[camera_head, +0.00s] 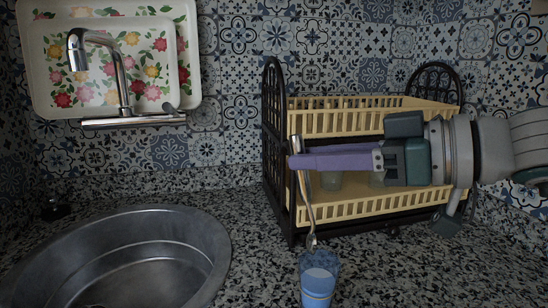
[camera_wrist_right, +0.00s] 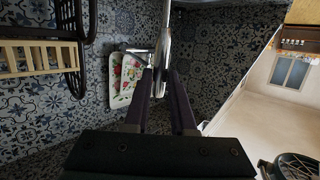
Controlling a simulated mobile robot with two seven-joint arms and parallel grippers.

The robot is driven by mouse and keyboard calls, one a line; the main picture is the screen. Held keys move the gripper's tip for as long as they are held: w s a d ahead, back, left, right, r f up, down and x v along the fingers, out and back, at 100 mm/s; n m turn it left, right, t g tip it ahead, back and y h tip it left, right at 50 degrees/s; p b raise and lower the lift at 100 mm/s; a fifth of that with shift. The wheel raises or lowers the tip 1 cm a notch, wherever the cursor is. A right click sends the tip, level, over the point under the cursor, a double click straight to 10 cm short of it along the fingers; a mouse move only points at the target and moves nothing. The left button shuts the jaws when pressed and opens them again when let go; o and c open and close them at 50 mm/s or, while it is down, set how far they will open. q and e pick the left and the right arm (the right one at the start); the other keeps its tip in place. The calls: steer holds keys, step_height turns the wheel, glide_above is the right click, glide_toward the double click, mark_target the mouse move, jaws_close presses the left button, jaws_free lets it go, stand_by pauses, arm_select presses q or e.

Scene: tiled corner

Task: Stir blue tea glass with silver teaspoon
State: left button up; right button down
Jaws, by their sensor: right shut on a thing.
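The blue tea glass (camera_head: 317,285) stands on the speckled counter at the bottom of the head view, and its lower part is cut off by the frame edge. The silver teaspoon (camera_head: 306,200) hangs nearly upright with its bowl down, close to the glass's far rim. I cannot tell whether the bowl is inside the rim or just above it. My right gripper (camera_head: 296,161) comes in from the right and is shut on the spoon's upper handle. In the right wrist view the spoon (camera_wrist_right: 163,45) shows between the fingertips (camera_wrist_right: 160,72). My left gripper is not in view.
A black and cream dish rack (camera_head: 350,222) with glasses inside stands behind my right gripper. A steel sink (camera_head: 130,260) lies at the left under a chrome tap (camera_head: 120,85). A floral tray (camera_head: 40,60) is against the tiled wall. Some bare counter (camera_head: 430,275) lies right of the glass.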

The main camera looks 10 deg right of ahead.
stand_by(0.4)
step_height(320, 180, up, 4)
steer(key=p, duration=0.3)
stand_by(0.3)
